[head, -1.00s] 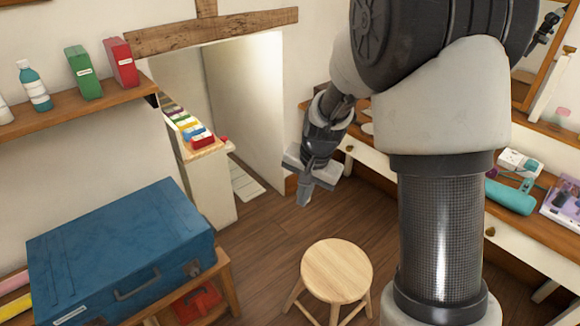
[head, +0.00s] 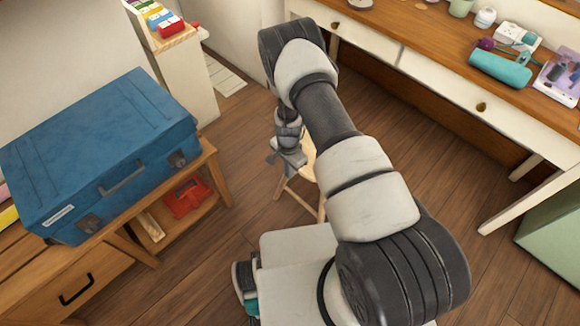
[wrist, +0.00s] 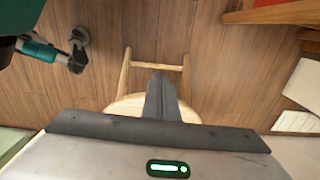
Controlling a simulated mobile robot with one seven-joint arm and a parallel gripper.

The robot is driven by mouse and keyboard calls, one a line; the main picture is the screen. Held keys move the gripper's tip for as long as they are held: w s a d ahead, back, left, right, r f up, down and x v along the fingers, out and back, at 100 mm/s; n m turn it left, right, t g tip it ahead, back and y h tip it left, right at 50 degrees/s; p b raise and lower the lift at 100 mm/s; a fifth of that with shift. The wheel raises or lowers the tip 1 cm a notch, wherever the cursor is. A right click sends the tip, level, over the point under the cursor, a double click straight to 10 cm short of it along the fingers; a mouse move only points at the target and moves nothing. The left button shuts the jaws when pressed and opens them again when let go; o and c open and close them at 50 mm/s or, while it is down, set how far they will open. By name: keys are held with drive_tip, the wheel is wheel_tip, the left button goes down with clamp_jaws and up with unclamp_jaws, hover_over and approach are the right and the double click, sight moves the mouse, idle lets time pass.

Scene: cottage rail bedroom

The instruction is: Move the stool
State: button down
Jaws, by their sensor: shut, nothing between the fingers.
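The light wooden stool (head: 308,164) stands on the floor in the middle of the head view, its seat largely hidden by my arm and gripper. In the wrist view the stool (wrist: 125,104) shows part of its seat edge, two legs and a rung, behind my fingers. My gripper (head: 285,160) is shut and empty, pointing down at the near-left side of the seat. In the wrist view its fingers (wrist: 162,98) are together in front of the seat edge. I cannot tell whether they touch the stool.
A blue case (head: 100,150) lies on a wooden bench (head: 215,170) at left, with a red box (head: 188,197) on its lower shelf. A long desk (head: 430,70) runs along the right. A green box (head: 555,235) stands at far right.

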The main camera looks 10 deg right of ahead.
sight(307, 172)
drive_tip(key=w+d+f+b, duration=0.1)
drive_tip(key=w+d+f, duration=0.1)
drive_tip(key=f, duration=0.3)
drive_tip(key=shift+d, duration=0.65)
drive_tip(key=shift+d, duration=0.1)
